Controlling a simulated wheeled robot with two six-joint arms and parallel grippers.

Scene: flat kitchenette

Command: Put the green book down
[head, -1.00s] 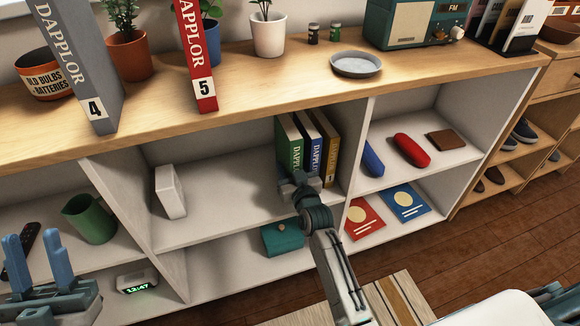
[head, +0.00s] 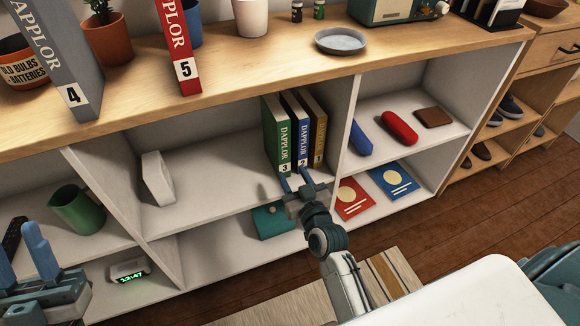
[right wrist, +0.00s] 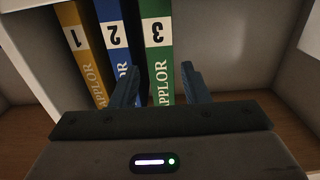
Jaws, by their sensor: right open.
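The green book (head: 278,137), marked 3, stands upright on the shelf beside the blue book (head: 297,132) and the yellow-brown book (head: 315,128). In the right wrist view the green book (right wrist: 158,45) shows between my open fingers, with the blue book (right wrist: 112,40) and the yellow-brown book (right wrist: 78,45) to its left. My right gripper (head: 297,181) is open and empty, in front of the lower ends of the books' spines. My left gripper (head: 25,262) is at the lower left, its two blue fingers apart with nothing between them.
A grey book (head: 58,60) and a red book (head: 179,50) stand on the top board. A white block (head: 157,178) is on the same shelf to the left, with bare shelf between. A divider (head: 343,130) rises right of the books. A teal box (head: 272,221) lies below.

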